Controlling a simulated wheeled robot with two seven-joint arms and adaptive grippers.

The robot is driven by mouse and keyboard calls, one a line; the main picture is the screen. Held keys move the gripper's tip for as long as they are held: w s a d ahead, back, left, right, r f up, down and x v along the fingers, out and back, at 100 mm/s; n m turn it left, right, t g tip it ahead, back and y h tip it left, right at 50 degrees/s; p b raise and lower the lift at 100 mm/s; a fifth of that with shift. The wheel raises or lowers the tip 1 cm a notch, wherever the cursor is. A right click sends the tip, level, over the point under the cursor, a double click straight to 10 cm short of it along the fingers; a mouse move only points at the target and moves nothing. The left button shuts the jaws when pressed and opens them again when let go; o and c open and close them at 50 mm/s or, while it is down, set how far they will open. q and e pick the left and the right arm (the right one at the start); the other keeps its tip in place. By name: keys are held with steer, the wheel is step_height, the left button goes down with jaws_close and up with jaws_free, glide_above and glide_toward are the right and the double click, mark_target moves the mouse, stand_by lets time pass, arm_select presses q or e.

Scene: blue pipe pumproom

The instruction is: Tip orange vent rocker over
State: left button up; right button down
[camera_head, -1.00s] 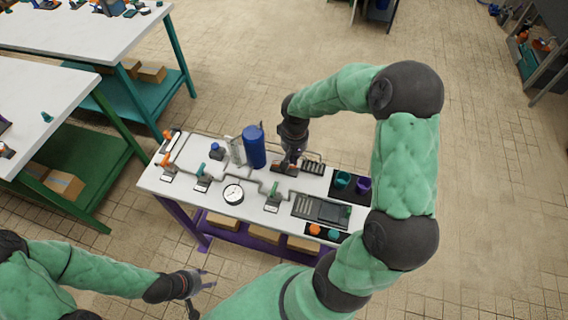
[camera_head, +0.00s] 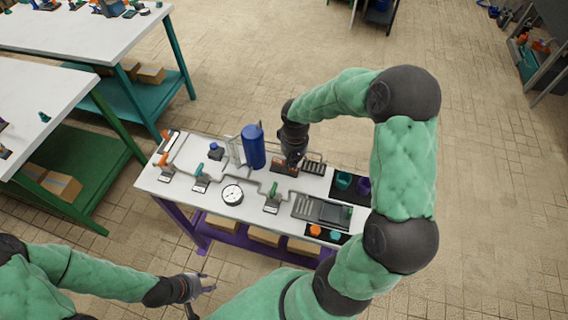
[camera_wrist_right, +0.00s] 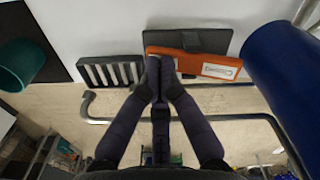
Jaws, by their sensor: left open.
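The orange vent rocker (camera_wrist_right: 212,67) sits on a dark base plate (camera_wrist_right: 215,40) in the right wrist view. In the head view the rocker (camera_head: 281,167) is at the back of the white bench, right of the blue cylinder. My right gripper (camera_wrist_right: 160,72) has its fingertips together at the rocker's left end, overlapping it in the picture; I cannot tell whether they touch it. In the head view this gripper (camera_head: 293,162) points down, its tips partly hidden. My left gripper (camera_head: 206,286) is open and empty, in front of the bench and away from the rocker.
A blue cylinder (camera_head: 253,147) stands close beside the rocker. A slotted vent (camera_wrist_right: 110,71) is on its other side. Teal (camera_head: 343,180) and purple (camera_head: 363,185) cups, a gauge (camera_head: 232,194) and grey pipes are on the bench. Open floor lies behind.

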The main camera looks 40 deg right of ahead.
steer(key=shift+f, duration=0.1)
stand_by(0.3)
step_height(320, 180, up, 9)
steer(key=p, duration=0.6)
steer(key=shift+f, duration=0.2)
steer(key=shift+a, duration=0.1)
stand_by(0.6)
